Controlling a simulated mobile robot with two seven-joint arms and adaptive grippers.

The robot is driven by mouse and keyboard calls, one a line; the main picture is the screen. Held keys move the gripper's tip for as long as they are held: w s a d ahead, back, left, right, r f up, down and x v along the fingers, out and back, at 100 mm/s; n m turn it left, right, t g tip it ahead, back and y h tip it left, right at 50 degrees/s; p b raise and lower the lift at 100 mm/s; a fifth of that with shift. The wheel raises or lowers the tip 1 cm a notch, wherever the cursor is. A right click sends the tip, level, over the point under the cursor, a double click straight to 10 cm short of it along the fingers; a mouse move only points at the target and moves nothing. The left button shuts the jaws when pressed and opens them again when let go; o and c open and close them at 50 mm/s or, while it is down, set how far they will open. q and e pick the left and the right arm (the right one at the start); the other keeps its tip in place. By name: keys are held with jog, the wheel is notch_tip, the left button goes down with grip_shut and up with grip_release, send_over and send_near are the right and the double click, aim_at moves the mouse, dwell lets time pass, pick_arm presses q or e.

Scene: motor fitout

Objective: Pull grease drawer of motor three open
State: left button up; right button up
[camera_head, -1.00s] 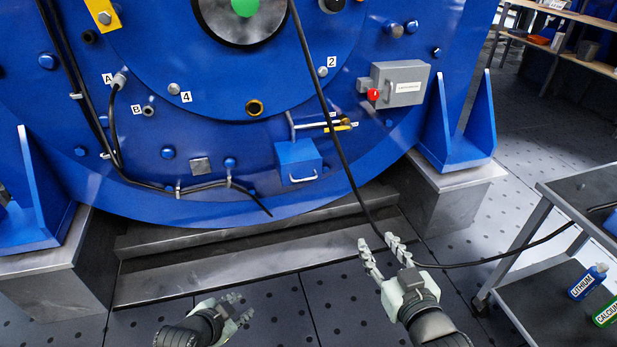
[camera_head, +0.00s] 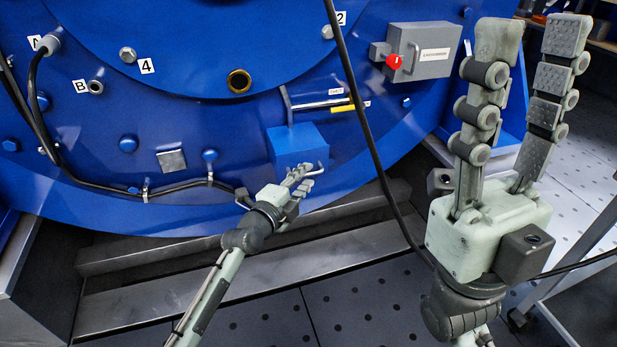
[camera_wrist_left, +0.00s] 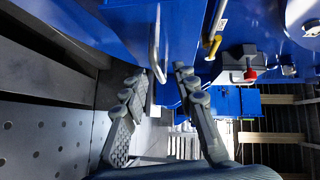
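The grease drawer (camera_head: 298,142) is a blue box with a pale metal handle, low on the blue motor. In the left wrist view the handle (camera_wrist_left: 155,45) is a silver bar between and just beyond the fingertips. My left gripper (camera_head: 303,178) is at the drawer's lower front and covers most of the handle in the head view. Its fingers (camera_wrist_left: 159,80) are apart, one on each side of the handle, not visibly closed on it. My right gripper (camera_head: 532,38) is open and empty, raised at the right, well away from the drawer.
A black cable (camera_head: 362,125) hangs across the motor just right of the drawer. A grey box with a red knob (camera_head: 393,61) sits above right. A bent metal pipe and yellow-handled valve (camera_head: 340,108) are above the drawer. A metal step (camera_head: 240,285) runs below.

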pick_arm(q)
jog(key=shift+x, duration=1.3)
grip_shut()
